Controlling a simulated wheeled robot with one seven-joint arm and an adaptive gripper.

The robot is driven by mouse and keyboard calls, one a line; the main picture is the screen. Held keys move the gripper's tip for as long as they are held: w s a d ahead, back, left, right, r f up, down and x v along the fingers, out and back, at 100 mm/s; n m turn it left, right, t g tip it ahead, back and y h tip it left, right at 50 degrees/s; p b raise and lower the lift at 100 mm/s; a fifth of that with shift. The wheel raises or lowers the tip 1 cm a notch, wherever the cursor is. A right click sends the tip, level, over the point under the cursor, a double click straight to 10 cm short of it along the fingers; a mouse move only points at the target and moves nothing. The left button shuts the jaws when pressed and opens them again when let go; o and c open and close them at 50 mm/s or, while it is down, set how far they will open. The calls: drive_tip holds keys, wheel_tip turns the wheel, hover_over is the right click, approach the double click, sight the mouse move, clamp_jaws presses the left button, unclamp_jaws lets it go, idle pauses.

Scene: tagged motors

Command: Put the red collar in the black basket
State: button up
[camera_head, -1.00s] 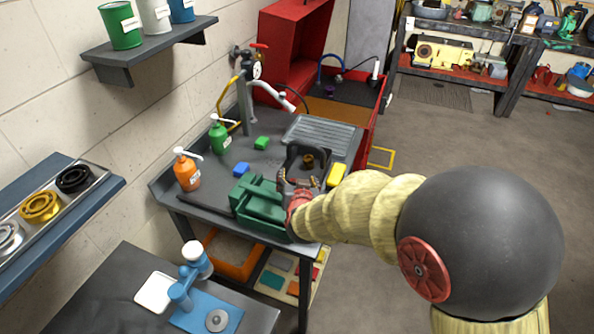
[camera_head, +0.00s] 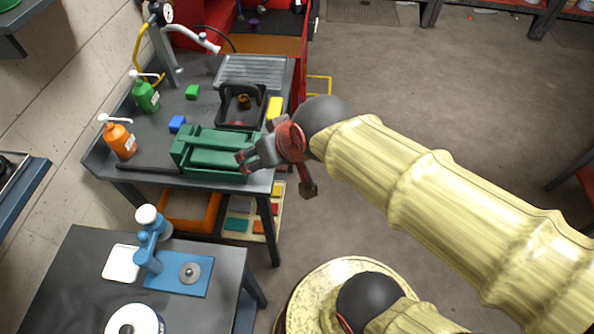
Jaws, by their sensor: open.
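The black basket (camera_head: 229,118) stands on the dark workbench, its handle up. A small brownish ring-like piece (camera_head: 243,101) sits inside it; I cannot tell whether this is the red collar. I make out no other clearly red collar. My gripper (camera_head: 241,163) is open, with nothing visible between its fingers. It is at the right end of the green toolbox (camera_head: 213,150), in front of and below the basket in the picture, apart from the basket.
Orange (camera_head: 119,140) and green (camera_head: 146,97) pump bottles stand near the wall. A blue press (camera_head: 150,255) is on the nearer table.

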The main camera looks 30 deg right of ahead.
drive_tip(key=s+d+g+h, duration=0.1)
drive_tip(key=s+d, duration=0.2)
drive_tip(key=s, duration=0.5)
drive_tip(key=shift+d+r+g, duration=0.2)
drive_tip(key=shift+g, duration=0.2)
